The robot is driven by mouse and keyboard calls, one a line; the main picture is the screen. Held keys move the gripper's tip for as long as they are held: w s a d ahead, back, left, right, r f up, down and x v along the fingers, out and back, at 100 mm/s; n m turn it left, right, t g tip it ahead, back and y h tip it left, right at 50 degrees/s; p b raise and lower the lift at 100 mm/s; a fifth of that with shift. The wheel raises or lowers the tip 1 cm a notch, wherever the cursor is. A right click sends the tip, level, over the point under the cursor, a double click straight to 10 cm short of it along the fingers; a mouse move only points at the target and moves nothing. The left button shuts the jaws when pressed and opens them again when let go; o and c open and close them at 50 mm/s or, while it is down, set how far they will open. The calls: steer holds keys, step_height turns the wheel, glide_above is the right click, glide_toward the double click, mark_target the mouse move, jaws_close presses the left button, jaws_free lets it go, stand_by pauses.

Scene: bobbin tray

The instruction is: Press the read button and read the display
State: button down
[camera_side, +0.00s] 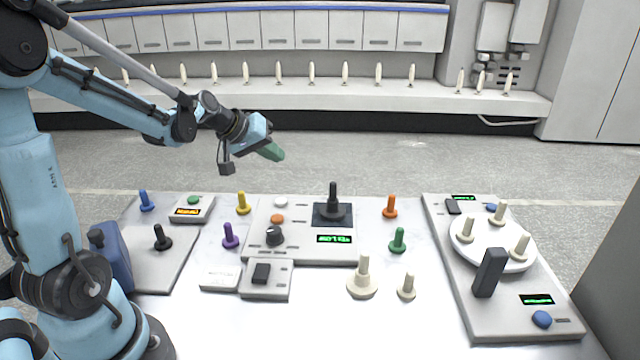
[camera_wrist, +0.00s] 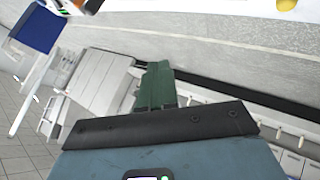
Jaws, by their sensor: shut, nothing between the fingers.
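My gripper (camera_side: 272,151) has green fingers, shut and empty, raised above the far edge of the table and clear of all panels. In the wrist view its closed fingers (camera_wrist: 154,86) point away from the camera. A small box at the back left has a green button (camera_side: 193,200) and a lit orange display (camera_side: 187,212). The middle console has a green-lit display (camera_side: 334,239), a white button (camera_side: 281,202) and an orange button (camera_side: 277,219). The right panel has two green displays and blue buttons, one at its front (camera_side: 542,319). No label is legible enough to tell the read button.
A black joystick (camera_side: 333,203) stands on the middle console. The right panel holds a white turntable (camera_side: 492,243) with cream bobbins and a dark upright handle (camera_side: 489,272). Coloured pegs and cream bobbins stand around the white table (camera_side: 330,325). The air around my gripper is free.

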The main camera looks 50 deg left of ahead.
mark_target(277, 201)
steer(key=shift+f, duration=4.35)
steer(key=shift+f, duration=0.1)
steer(key=shift+f, duration=0.35)
steer(key=shift+f, duration=0.4)
steer(key=shift+r, duration=0.85)
steer(key=shift+r, duration=2.5)
